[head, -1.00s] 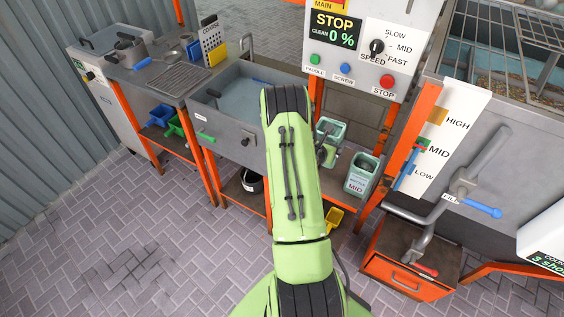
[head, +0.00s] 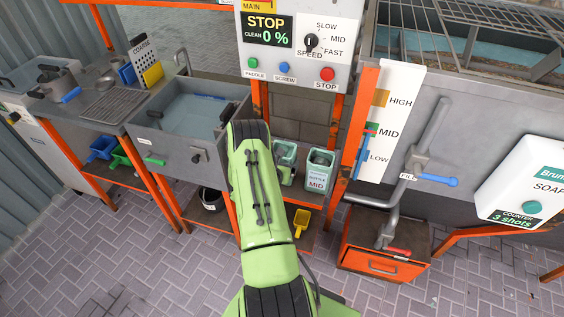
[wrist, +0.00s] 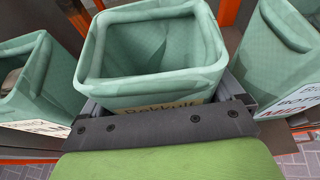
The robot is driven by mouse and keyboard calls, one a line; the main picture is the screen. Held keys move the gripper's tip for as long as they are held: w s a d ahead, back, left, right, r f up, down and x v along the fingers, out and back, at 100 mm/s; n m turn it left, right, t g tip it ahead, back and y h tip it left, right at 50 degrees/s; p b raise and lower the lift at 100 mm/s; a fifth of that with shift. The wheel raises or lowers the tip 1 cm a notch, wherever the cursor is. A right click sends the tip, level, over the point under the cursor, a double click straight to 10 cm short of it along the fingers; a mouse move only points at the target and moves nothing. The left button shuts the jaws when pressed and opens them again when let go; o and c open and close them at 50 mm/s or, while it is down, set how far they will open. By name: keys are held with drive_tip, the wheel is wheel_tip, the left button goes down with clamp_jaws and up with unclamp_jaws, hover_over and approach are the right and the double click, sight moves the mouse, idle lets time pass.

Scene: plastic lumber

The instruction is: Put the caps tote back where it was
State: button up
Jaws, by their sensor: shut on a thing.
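A pale green tote (wrist: 150,55) is in the middle of the wrist view, upright, with its inside looking empty. Its label is mostly hidden behind my gripper, so I cannot read whether it says caps. My gripper (wrist: 165,103) is shut on this tote's near wall side, its dark bar across the front.
A tote labelled "bottle MID" (wrist: 290,60) stands close on the right, also in the head view (head: 318,172). Another green tote (wrist: 28,85) with a grey thing inside is close on the left. A yellow scoop (head: 301,222) and orange drawer (head: 384,262) lie lower right.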

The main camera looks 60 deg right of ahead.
drive_tip(key=o, duration=1)
drive_tip(key=shift+f, duration=0.1)
drive_tip(key=shift+c, duration=0.2)
drive_tip(key=a+r+m+t+y, duration=0.1)
drive_tip(key=a+r+m+y, duration=0.2)
drive_tip(key=a+r+m, duration=0.7)
drive_tip(key=w+a+r+m+y, duration=0.1)
drive_tip(key=a+r+m+y, duration=0.45)
drive_tip(key=a, duration=0.85)
drive_tip(key=a+r+m+t+y, duration=0.1)
drive_tip(key=a+r+m, duration=0.4)
drive_tip(key=a+r, duration=0.6)
drive_tip(key=s+a+r+y, duration=0.2)
drive_tip(key=s+a, duration=0.1)
drive_tip(key=a, duration=0.3)
drive_tip(key=s+a+r+t+y, duration=0.1)
drive_tip(key=s+a+y, duration=0.1)
drive_tip(key=s+a, duration=0.2)
drive_tip(key=a, duration=0.2)
drive_tip(key=shift+a+r+n+b, duration=0.3)
drive_tip(key=shift+a+r+n, duration=0.05)
drive_tip(key=shift+a+r, duration=0.05)
